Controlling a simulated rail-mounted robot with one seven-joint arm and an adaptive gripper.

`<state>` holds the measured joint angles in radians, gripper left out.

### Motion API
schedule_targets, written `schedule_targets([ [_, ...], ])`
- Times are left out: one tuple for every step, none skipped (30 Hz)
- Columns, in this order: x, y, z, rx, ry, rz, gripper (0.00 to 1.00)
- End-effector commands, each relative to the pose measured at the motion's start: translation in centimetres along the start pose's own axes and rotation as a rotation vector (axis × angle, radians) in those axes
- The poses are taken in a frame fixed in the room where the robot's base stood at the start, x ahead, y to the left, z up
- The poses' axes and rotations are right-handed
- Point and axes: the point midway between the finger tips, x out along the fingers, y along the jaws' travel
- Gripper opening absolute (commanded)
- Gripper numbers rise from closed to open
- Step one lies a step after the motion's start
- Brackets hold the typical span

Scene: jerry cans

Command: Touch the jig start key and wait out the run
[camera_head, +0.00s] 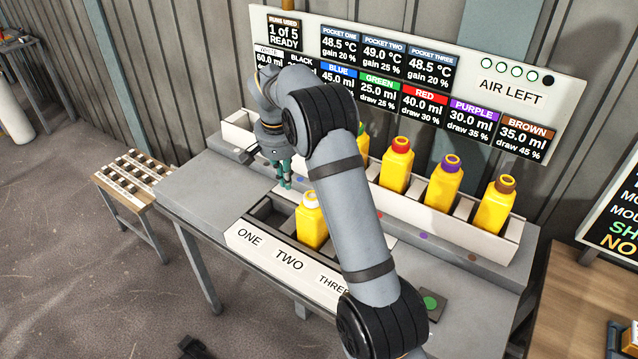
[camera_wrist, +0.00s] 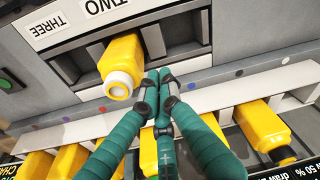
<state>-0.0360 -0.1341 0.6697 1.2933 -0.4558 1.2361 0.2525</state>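The jig (camera_head: 275,259) is a grey tray on the bench with pockets labelled ONE, TWO and THREE. A yellow can with a white cap (camera_head: 312,220) stands in the middle pocket; it also shows in the wrist view (camera_wrist: 122,62). The start key looks to be the green round button (camera_head: 430,302) on a dark plate right of the jig; its edge shows in the wrist view (camera_wrist: 8,82). My gripper (camera_head: 285,184) is above the bench between jig and rack, away from the button. In the wrist view its teal fingertips (camera_wrist: 157,76) are together, with nothing visible between them.
A white rack (camera_head: 455,232) behind the jig holds several yellow cans, partly hidden by my arm. The board (camera_head: 405,80) above reads "1 of 5 READY", with pocket temperatures 48.5, 49.0 and 48.5 °C. A small keyed side table (camera_head: 135,178) stands at left.

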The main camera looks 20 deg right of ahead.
Motion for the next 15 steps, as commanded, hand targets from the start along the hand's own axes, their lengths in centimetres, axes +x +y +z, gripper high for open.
schedule_targets([
  [-0.1,-3.2,0.4,-0.082,0.039,-0.012,0.0],
  [0.2,-5.1,0.5,-0.128,0.071,-0.024,0.0],
  [0.5,-7.8,0.8,-0.192,0.113,-0.046,0.0],
  [0.7,-9.8,1.2,-0.238,0.143,-0.065,0.0],
  [0.9,-11.8,1.7,-0.282,0.17,-0.086,0.0],
  [1.0,-14.5,2.5,-0.34,0.205,-0.118,0.0],
  [1.1,-16.4,3.3,-0.381,0.229,-0.143,0.0],
  [1.1,-18.3,4.2,-0.422,0.249,-0.169,0.0],
  [1.1,-20.8,5.6,-0.475,0.275,-0.206,0.0],
  [1.0,-22.6,6.7,-0.513,0.292,-0.235,0.0],
  [0.9,-24.2,7.9,-0.55,0.307,-0.264,0.0],
  [0.8,-26.4,9.7,-0.598,0.324,-0.306,0.0],
  [0.6,-28.0,11.1,-0.634,0.335,-0.337,0.0],
  [0.5,-29.5,12.6,-0.669,0.345,-0.369,0.0],
  [0.2,-31.3,14.8,-0.714,0.354,-0.412,0.0],
])
